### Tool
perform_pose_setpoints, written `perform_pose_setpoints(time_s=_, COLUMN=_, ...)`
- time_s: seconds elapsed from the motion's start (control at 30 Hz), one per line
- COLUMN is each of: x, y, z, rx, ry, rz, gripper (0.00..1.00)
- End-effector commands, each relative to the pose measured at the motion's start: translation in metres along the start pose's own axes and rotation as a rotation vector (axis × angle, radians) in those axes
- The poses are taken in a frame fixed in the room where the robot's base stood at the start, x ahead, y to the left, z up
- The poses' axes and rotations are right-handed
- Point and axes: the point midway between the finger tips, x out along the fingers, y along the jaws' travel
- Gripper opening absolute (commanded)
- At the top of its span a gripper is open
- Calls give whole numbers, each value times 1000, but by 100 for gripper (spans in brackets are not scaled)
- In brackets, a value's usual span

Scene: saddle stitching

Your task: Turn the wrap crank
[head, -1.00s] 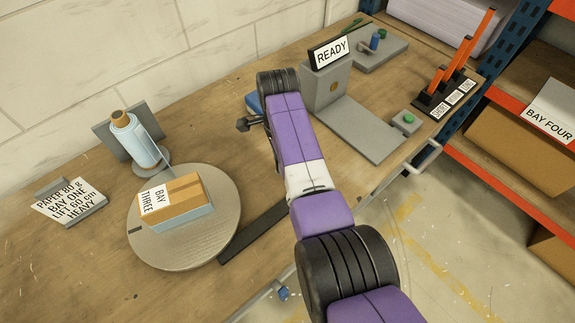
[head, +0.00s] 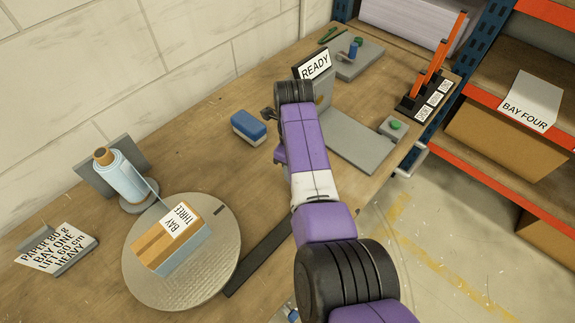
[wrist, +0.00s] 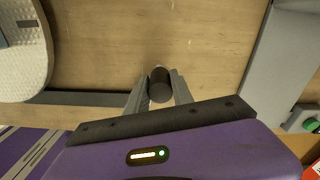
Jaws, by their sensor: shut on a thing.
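The turntable (head: 130,262) carries a box (head: 150,245) labelled BAY THREE, with pale blue film on its lower side. A dark flat bar (head: 258,258) runs from beside the turntable toward my arm. In the wrist view, the bar (wrist: 90,98) reaches toward my gripper (wrist: 159,80), which is shut on a dark round crank knob (wrist: 160,92). My own arm hides the gripper and knob in the head view. The turntable (wrist: 25,62) also shows at the left of the wrist view. A dark mark (head: 218,211) sits on the turntable's upper right rim.
A film roll (head: 122,178) stands behind the turntable, near a PAPER sign (head: 57,248). A blue block (head: 248,127) lies left of my arm. The READY stand (head: 314,67), its grey plate (head: 358,143) and a green button (head: 395,125) are to the right.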

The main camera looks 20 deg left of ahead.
Motion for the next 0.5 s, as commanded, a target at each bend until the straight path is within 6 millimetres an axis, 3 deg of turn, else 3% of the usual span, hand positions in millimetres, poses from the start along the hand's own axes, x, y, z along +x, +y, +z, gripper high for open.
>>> perform_pose_setpoints(time_s=0.5, x=-1, y=-14, z=-22, rx=399, ry=-1, rz=-2, gripper=0)
